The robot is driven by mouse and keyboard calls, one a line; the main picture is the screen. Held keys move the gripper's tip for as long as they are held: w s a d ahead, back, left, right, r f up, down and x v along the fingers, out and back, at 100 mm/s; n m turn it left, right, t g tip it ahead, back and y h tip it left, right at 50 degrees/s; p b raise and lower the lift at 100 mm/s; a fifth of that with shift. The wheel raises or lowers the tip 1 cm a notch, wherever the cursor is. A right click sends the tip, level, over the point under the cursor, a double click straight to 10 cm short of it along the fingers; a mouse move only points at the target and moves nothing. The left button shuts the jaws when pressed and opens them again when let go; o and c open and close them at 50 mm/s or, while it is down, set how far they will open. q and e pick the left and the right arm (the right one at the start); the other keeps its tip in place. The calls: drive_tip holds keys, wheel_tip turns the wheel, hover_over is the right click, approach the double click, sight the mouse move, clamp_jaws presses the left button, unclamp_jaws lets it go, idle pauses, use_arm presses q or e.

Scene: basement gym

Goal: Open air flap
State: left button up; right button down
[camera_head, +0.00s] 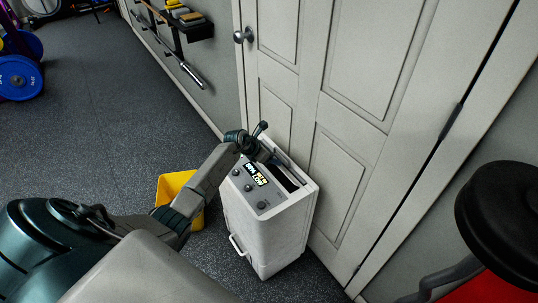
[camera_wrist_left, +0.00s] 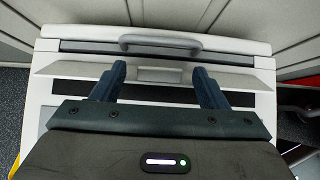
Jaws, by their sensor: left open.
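A white dehumidifier-like unit (camera_head: 262,228) stands on the floor against the door. Its top has a grey control panel (camera_head: 256,183) with knobs and a lit display. The air flap (camera_wrist_left: 242,83) is a pale strip across the top in the left wrist view, with a raised tab (camera_wrist_left: 160,74) at its middle. Dark gaps show along both sides of the flap; a dark slot (camera_head: 286,177) shows in the head view. My left gripper (camera_wrist_left: 159,76) is open above the top, its fingertips at either side of the tab. Contact cannot be told. My right gripper is not in view.
A grey carry handle (camera_wrist_left: 160,41) lies beyond the flap. White doors (camera_head: 335,120) stand close behind the unit. A yellow bin (camera_head: 176,187) is left of it. Black weight plates (camera_head: 502,222) are at the right.

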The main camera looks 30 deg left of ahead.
use_arm(q)
drive_tip(key=v, duration=1)
drive_tip(key=shift+s+r, duration=0.2)
drive_tip(key=shift+r, duration=0.1)
